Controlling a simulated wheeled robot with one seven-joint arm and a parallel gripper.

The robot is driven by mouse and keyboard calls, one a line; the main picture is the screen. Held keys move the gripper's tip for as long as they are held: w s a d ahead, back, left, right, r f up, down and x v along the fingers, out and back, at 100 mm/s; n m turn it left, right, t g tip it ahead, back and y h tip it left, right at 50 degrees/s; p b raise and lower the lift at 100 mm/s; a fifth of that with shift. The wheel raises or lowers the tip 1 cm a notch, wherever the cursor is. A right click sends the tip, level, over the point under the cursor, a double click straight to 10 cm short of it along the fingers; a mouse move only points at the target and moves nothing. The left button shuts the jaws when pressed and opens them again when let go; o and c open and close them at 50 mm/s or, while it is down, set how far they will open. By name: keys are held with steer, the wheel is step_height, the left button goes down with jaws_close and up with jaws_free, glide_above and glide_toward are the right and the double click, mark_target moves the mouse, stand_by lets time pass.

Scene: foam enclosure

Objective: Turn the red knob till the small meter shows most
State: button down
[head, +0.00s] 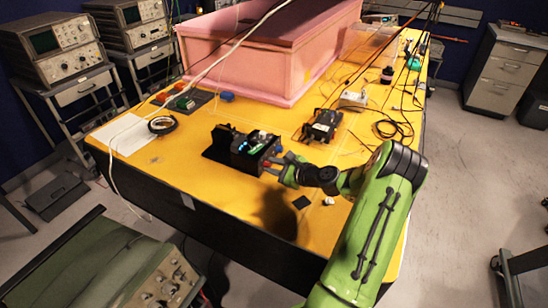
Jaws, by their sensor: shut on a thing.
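A small black instrument box (250,151) stands on the yellow table top, with a lit bluish display (240,146) on it that looks like the small meter. Its reading is too small to make out. My gripper (273,166), at the end of the green arm, reaches the right side of the box from the right. It is shut on the red knob (267,164), of which only a bit of red shows between the fingers. The knob's angle cannot be told.
The yellow table (190,180) has free room in front of the box. A pink foam enclosure (250,60) stands behind. Another black device (322,125) with cables sits to the right. A black tape roll (162,125) lies to the left, and a small dark square (301,202) in front.

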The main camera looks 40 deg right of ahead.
steer(key=p, duration=0.1)
steer(key=m+p, duration=0.1)
steer(key=p, duration=0.1)
steer(key=shift+r+m+y, duration=0.3)
steer(key=shift+y, duration=0.1)
steer(key=shift+d+f+m+g+y+p, duration=0.2)
steer(key=shift+m+g+y+p, duration=0.3)
steer(key=shift+p, duration=0.75)
steer(key=shift+a, duration=0.1)
steer(key=c, duration=0.9)
jaws_free()
steer(key=v, duration=1.5)
steer(key=shift+s, duration=0.35)
